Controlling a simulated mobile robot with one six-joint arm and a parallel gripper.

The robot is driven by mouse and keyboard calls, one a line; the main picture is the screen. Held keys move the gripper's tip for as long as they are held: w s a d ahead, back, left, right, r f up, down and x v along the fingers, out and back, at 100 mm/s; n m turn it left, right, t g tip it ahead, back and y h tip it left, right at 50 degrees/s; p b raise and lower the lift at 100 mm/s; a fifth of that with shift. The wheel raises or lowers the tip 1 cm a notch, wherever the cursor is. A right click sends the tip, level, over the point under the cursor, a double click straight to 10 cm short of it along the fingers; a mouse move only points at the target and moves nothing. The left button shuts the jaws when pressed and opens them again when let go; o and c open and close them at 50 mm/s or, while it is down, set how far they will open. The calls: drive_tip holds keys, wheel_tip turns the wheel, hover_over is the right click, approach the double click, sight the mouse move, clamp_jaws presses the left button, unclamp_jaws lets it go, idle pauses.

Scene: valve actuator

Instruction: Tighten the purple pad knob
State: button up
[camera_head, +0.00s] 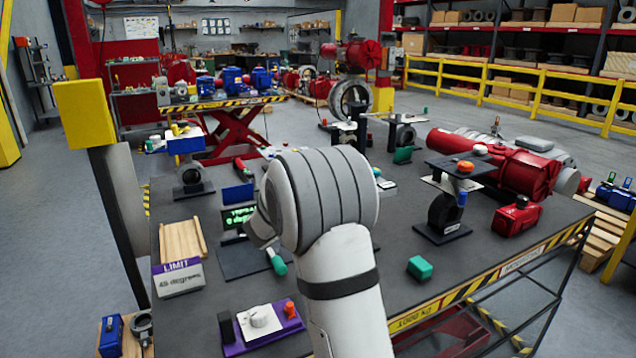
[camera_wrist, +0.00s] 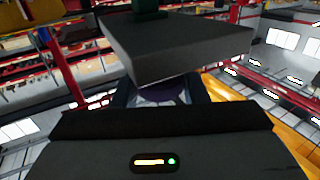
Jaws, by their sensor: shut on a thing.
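The purple pad (camera_head: 240,346) lies near the front edge of the bench in the head view. A white knob (camera_head: 260,316) sits on it, with a small orange piece (camera_head: 290,309) beside the knob. A black block stands at the pad's left (camera_head: 227,328). My arm hides my gripper in the head view. In the wrist view my gripper (camera_wrist: 162,98) is shut on a dark, purplish part (camera_wrist: 166,97) seen between its fingers. A grey slab (camera_wrist: 175,48) with a green piece on top is just beyond and partly covers this part. I cannot tell which object it belongs to.
A "LIMIT 45 degrees" sign (camera_head: 180,278) stands left of the pad. A green-handled tool (camera_head: 277,262) lies behind it. A green block (camera_head: 420,268) and a black valve stand (camera_head: 445,212) are at the right. Bare bench shows around the green block.

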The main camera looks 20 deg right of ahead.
drive_tip(key=m+g+h+p, duration=0.1)
drive_tip(key=m+g+p, duration=0.1)
drive_tip(key=g, duration=0.1)
drive_tip(key=m+g+h+p, duration=0.1)
drive_tip(key=m+g, duration=0.2)
drive_tip(key=g, duration=0.1)
drive_tip(key=shift+r+p, duration=0.1)
drive_tip(key=shift+p, duration=0.25)
drive_tip(key=shift+g, duration=0.4)
drive_tip(key=o, duration=1)
drive_tip(key=shift+c, duration=0.2)
drive_tip(key=a+b, duration=0.1)
drive_tip(key=a, duration=0.6)
drive_tip(key=shift+a, duration=0.35)
